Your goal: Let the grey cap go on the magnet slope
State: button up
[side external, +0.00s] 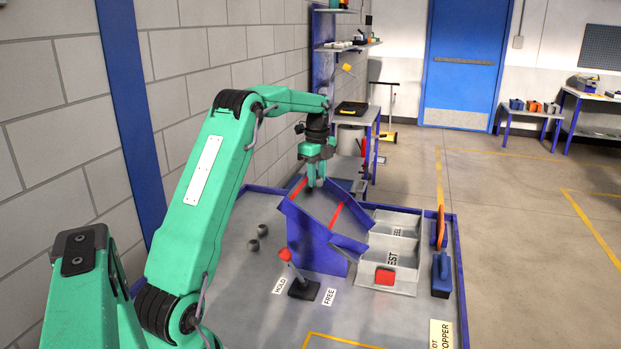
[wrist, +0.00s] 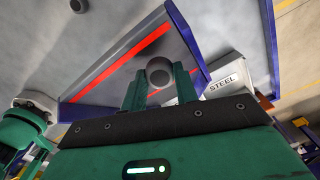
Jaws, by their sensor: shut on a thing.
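My gripper (side external: 316,184) is over the upper end of the blue-walled magnet slope (side external: 325,239), which has red stripes across its grey bed. In the wrist view my gripper (wrist: 160,88) is shut on the round grey cap (wrist: 159,71), which sits between the fingertips. The slope's grey bed (wrist: 125,72) and a red stripe show behind the cap. In the side view the fingers and slope wall largely hide the cap, so I cannot tell whether it touches the bed.
Two grey round pieces (side external: 258,237) lie on the table left of the slope. A red-knobbed lever (side external: 293,272) stands in front, by HOLD and FREE labels, leaning toward HOLD. Grey bins (side external: 392,247) marked STEEL and REST stand to the right. The table front is mostly clear.

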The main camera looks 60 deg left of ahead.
jog(key=o, duration=1)
jog(key=shift+o, duration=0.2)
jog(key=shift+r, duration=0.15)
jog(key=shift+r, duration=3.7)
jog(key=shift+d+r, duration=0.1)
